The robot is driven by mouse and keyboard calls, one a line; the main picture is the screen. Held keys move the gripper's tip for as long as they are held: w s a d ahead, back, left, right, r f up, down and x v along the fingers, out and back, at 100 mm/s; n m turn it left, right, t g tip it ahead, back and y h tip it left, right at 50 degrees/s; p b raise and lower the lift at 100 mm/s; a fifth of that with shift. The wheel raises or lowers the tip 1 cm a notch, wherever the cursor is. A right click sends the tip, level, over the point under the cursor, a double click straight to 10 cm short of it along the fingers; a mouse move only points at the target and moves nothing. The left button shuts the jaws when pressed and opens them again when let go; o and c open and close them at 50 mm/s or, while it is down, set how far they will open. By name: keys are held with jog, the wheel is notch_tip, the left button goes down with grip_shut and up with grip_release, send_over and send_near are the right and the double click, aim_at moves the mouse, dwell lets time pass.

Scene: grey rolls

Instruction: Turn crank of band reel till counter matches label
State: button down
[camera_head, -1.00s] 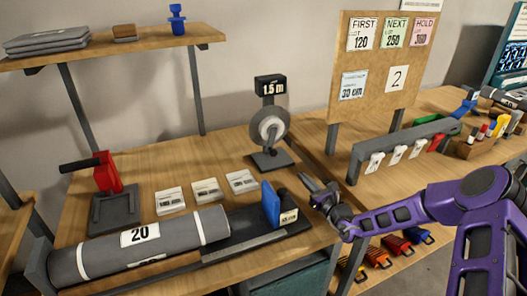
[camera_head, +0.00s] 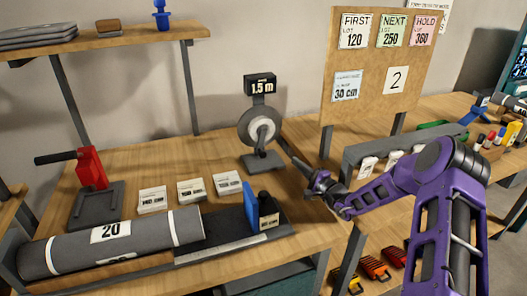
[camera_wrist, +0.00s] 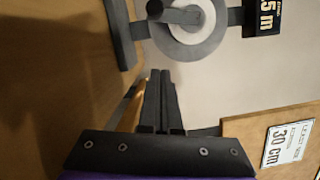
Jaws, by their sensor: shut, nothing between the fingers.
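The band reel (camera_head: 260,127) is a grey disc with a pale hub on a dark stand at the back of the bench. The counter (camera_wrist: 263,15) is partly cut off there. A label (camera_head: 347,86) on the board reads 30 cm; it also shows in the wrist view (camera_wrist: 287,144). My gripper (camera_head: 297,163) is shut and empty, right of the reel and apart from it.
A grey roll (camera_head: 110,243) marked 20 lies at the front left, by a blue stop (camera_head: 251,207). Three small cards (camera_head: 190,191) lie behind it. A red lever device (camera_head: 91,168) stands at left. A rail with white tags (camera_head: 400,146) is at right.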

aim_at(264, 132)
jog(key=b+x, duration=0.1)
jog(key=x, duration=0.8)
jog(key=shift+w+a, duration=0.15)
jog(key=a, duration=0.2)
jog(key=a+r, duration=0.1)
jog(key=shift+s, duration=0.3)
jog(key=shift+s+a, duration=0.2)
jog(key=shift+a, duration=0.25)
jog(key=shift+a+m, duration=0.15)
jog(key=shift+m, duration=0.15)
jog(key=shift+s, duration=0.1)
